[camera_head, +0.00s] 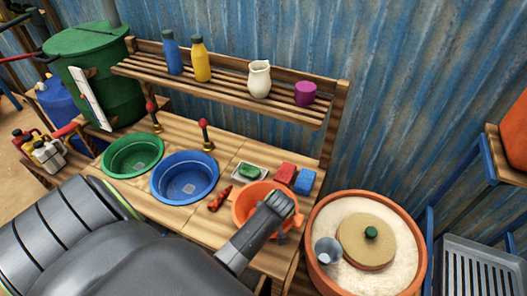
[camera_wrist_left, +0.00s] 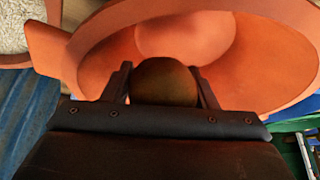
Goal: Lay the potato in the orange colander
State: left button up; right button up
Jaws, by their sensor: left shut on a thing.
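The orange colander (camera_head: 241,213) stands at the right front of the wooden bench. Its wide bowl and a flat handle fill much of the left wrist view (camera_wrist_left: 262,50). My left gripper (camera_head: 284,208) reaches over the colander from the lower left. In the left wrist view its two fingers are shut on the brown, round potato (camera_wrist_left: 165,82), one on each side. The potato is over the colander's opening; I cannot tell whether it touches the bowl. In the head view my gripper mostly hides the potato. My right gripper is not in view.
A blue basin (camera_head: 186,184) and a green basin (camera_head: 133,158) are left of the colander. A dish with a green soap (camera_head: 249,171), a red sponge (camera_head: 285,171) and a blue sponge (camera_head: 305,181) lie behind it. A sand-filled tub (camera_head: 318,222) stands right.

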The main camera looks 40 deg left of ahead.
pick_arm(q)
jog(key=shift+f, duration=0.4)
jog(key=o, duration=1.1)
jog(key=shift+r, duration=0.1)
